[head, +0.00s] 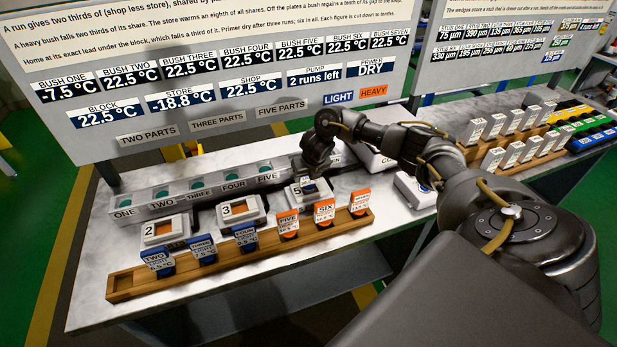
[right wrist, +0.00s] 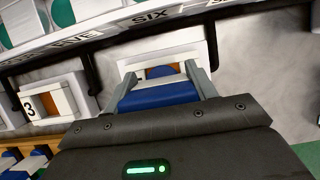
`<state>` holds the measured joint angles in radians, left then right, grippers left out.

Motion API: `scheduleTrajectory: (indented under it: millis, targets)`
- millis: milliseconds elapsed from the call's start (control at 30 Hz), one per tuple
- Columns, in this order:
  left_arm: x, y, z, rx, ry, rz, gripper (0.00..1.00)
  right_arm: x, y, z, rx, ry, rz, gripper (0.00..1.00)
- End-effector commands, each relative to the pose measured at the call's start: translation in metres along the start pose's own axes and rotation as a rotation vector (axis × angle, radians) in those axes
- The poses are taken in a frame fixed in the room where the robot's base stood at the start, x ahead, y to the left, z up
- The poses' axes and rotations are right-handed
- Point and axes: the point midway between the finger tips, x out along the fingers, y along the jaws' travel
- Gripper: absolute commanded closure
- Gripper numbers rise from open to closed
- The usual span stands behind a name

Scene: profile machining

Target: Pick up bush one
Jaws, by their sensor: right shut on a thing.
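My right gripper (head: 314,170) is shut on a blue bush (right wrist: 158,97), whose label cannot be read. It fits bush one, since the labels on the wooden rack (head: 125,283) run from TWO to SEVEN and the rack's left end is empty. The held bush also shows in the head view (head: 309,186), at the white plate marked 5 (head: 296,196). In the right wrist view the fingers are on both sides of it, over a white plate with an orange centre (right wrist: 160,71). I cannot tell whether it touches the plate. My left gripper is not in view.
Plates marked 2 (head: 162,230) and 3 (head: 240,212) stand left of the gripper. A grey block with numbered holes (head: 195,192) lies behind them. Blue and orange bushes stand close in front on the rack. Tall display boards rise behind the bench.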

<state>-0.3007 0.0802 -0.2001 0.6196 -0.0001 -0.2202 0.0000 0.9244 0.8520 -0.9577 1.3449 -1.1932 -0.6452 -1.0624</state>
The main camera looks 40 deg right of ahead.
Motion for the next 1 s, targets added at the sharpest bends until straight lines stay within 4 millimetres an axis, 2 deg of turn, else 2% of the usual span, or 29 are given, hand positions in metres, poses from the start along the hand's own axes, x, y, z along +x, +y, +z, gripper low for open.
scheduleTrajectory:
  millis: [367, 567, 633, 733, 900, 1000]
  targets:
    - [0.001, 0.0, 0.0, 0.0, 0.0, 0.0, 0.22, -0.004, 0.0, 0.002, 0.001, -0.002, 0.001, 0.74]
    - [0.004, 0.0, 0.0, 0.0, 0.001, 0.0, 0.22, -0.022, 0.001, 0.011, 0.0, -0.005, 0.003, 0.74]
    - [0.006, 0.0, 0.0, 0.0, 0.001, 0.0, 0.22, -0.033, 0.001, 0.013, -0.002, -0.005, 0.002, 0.74]
    - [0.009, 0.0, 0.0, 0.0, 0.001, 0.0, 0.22, -0.052, 0.0, 0.005, -0.004, -0.005, 0.002, 0.74]
    - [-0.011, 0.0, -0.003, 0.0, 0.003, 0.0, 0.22, -0.102, 0.0, -0.003, -0.006, -0.009, 0.0, 0.74]
    - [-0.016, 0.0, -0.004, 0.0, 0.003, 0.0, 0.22, -0.119, 0.0, -0.019, -0.007, -0.005, 0.0, 0.74]
